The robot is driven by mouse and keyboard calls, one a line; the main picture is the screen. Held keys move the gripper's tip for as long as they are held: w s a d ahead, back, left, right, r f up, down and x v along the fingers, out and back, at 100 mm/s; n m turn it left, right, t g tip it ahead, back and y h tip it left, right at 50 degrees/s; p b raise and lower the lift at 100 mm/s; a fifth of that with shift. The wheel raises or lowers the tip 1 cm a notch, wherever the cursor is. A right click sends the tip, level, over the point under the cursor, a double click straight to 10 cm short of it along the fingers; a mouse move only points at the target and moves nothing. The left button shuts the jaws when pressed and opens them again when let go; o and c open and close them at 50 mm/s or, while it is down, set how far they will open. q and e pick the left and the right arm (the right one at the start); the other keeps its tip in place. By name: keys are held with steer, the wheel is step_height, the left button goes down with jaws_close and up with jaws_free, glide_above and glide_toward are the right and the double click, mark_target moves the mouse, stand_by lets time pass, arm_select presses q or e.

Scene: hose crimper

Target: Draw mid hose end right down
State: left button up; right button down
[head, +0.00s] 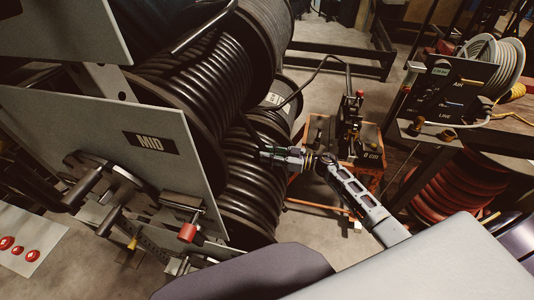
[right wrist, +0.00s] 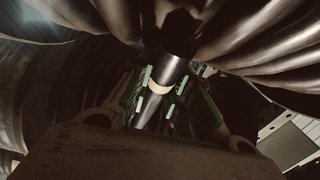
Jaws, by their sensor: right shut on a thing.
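The mid reel (head: 215,85) is wound with black hose, behind a grey side plate (head: 95,125) marked MID in the head view. The black hose end (head: 250,131) hangs off the front of the reel and runs down into my right gripper (head: 272,154). My right gripper is shut on it, beside the windings. In the right wrist view the dark hose end (right wrist: 172,72) carries a pale band (right wrist: 160,88) and sits between the green-edged fingers (right wrist: 157,94). The fingers hide part of it. My left gripper is not in view.
A crank (head: 105,185) and a red-knobbed lever (head: 187,232) stick out at the lower left. Another black hose reel (head: 250,190) lies below. An orange-framed machine (head: 352,130) with a cm readout stands just beyond my gripper. An air-line stand (head: 455,85) is at right.

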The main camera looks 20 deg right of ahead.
steer(key=c, duration=1.3)
jaws_free()
steer(key=shift+w+a+r, duration=0.15)
steer(key=shift+a+r, duration=0.1)
steer(key=shift+r, duration=0.2)
steer(key=shift+d+f, duration=0.1)
steer(key=shift+s+d, duration=0.4)
steer(key=shift+d, duration=0.2)
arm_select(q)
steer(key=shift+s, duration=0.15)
arm_select(e)
steer(key=v, duration=1)
steer(key=shift+s+d, duration=0.15)
steer(key=shift+d, duration=0.05)
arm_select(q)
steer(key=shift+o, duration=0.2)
